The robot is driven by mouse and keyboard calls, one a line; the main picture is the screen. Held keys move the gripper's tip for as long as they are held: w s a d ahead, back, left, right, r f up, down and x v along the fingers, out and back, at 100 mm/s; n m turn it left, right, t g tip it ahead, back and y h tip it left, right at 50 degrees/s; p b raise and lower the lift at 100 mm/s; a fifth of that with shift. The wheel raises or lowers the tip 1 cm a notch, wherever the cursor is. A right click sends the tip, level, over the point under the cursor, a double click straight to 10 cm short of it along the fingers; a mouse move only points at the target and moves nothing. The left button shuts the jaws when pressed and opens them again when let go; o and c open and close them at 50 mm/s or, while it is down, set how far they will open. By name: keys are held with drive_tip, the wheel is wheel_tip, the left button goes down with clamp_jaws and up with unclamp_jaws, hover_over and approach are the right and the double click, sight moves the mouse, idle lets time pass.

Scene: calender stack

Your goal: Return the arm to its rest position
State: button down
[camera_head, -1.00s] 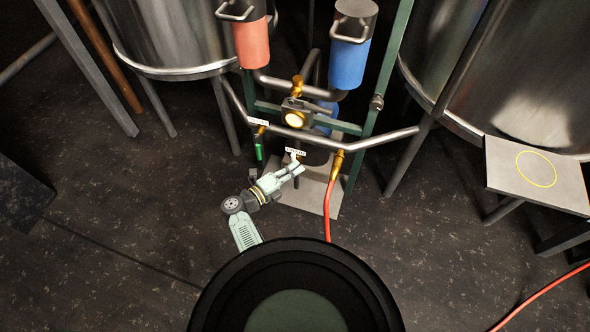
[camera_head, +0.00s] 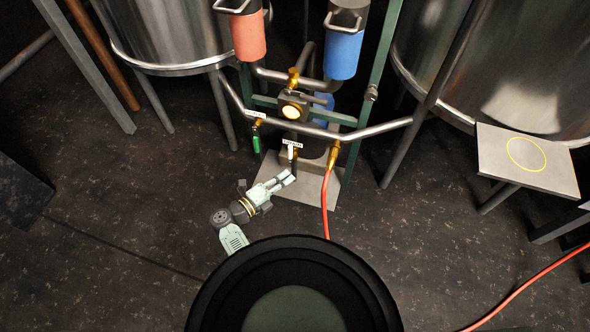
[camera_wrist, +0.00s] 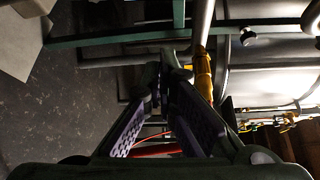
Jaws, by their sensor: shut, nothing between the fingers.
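My gripper (camera_head: 286,179) is at the end of my pale green arm in the head view, low in front of the pipe stand and over the near edge of its grey base plate. In the wrist view the two fingers of my gripper (camera_wrist: 168,62) come together at their tips, with nothing between them. A brass fitting (camera_wrist: 203,75) shows just beyond and to the right of the fingertips there. In the head view my gripper is apart from the pipes and valves.
The stand carries a red cylinder (camera_head: 249,36), a blue cylinder (camera_head: 343,52) and a green-handled valve (camera_head: 256,141). A red hose (camera_head: 325,208) runs down from a brass fitting (camera_head: 333,155). Steel tanks flank the stand. A small table (camera_head: 500,165) stands at right.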

drive_tip(key=shift+v, duration=1.15)
drive_tip(key=shift+a, duration=0.1)
